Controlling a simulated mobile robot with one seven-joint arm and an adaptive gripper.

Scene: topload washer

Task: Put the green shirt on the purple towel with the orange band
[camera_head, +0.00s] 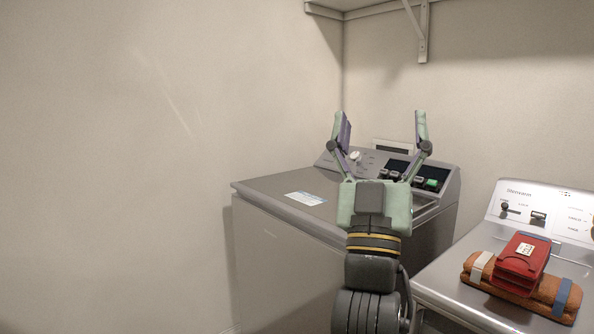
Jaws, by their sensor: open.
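No green shirt and no purple towel with an orange band shows in this view. My gripper (380,127) is open, with its two green fingers wide apart and pointing up in the picture. Nothing is between the fingers. It is in front of the grey washer's control panel as seen from here; its height over the lid cannot be told. On the machine at right lies an orange-brown rolled bundle (482,288) with a white band and a blue band. A red item (521,258) with a white label rests on top of it.
The grey top-load washer (282,198) stands in the corner with its lid shut and a small label on it. A second machine (450,280) stands at right, its top partly bare. A shelf (352,9) with a bracket hangs above. Bare wall fills the left.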

